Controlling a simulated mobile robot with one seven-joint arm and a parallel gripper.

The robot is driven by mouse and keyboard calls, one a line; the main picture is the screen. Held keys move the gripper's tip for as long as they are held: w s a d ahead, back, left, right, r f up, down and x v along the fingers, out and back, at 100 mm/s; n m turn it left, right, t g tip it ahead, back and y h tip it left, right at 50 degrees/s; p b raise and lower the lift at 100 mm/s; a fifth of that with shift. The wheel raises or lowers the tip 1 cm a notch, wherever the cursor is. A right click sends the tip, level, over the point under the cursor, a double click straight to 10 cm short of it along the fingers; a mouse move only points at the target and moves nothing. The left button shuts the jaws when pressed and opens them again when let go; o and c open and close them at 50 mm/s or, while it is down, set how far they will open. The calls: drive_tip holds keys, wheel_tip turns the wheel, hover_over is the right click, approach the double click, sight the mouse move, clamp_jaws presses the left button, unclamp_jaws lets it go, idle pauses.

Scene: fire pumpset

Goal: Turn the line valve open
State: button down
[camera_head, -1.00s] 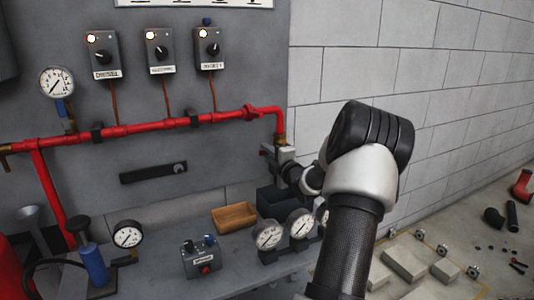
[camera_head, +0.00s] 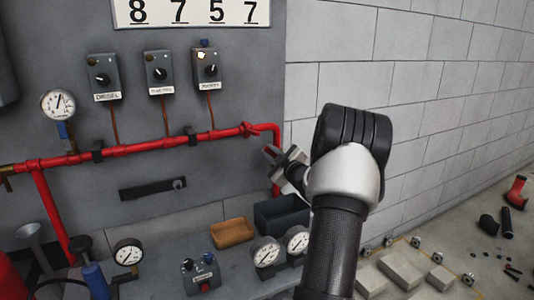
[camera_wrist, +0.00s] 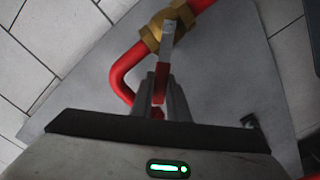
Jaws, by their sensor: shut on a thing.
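In the wrist view the line valve has a brass body (camera_wrist: 151,37) on the red pipe. Its lever (camera_wrist: 167,45) is a flat silver bar with a red part toward my gripper. My gripper (camera_wrist: 161,84) has its fingers close together on the lever's red end. In the head view my gripper (camera_head: 274,156) is at the right end of the red pipe (camera_head: 160,148), by the downward bend. My arm and gripper hide the valve there.
Three control boxes with knobs, one of them (camera_head: 207,72), hang above the pipe. A pressure gauge (camera_head: 58,105) is at left. The bench below holds a wooden tray (camera_head: 232,233), a dark bin (camera_head: 281,216) and gauges. A block wall (camera_head: 450,100) stands at right.

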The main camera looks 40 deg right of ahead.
drive_tip(key=m, duration=0.1)
drive_tip(key=d+r+m+p, duration=0.1)
drive_tip(key=m+p, duration=0.1)
drive_tip(key=shift+s+d+r, duration=0.2)
drive_tip(key=shift+s+d, duration=0.05)
drive_tip(key=shift+d, duration=0.05)
drive_tip(key=shift+s+d+m+p, duration=0.1)
drive_tip(key=shift+d+m+p, duration=0.25)
drive_tip(key=shift+m, duration=0.25)
drive_tip(key=c, duration=1.7)
unclamp_jaws()
drive_tip(key=v, duration=1.7)
drive_tip(key=shift+s+r+p, duration=0.1)
drive_tip(key=shift+s+p, duration=0.15)
drive_tip(key=shift+p, duration=0.15)
drive_tip(key=shift+c, duration=0.5)
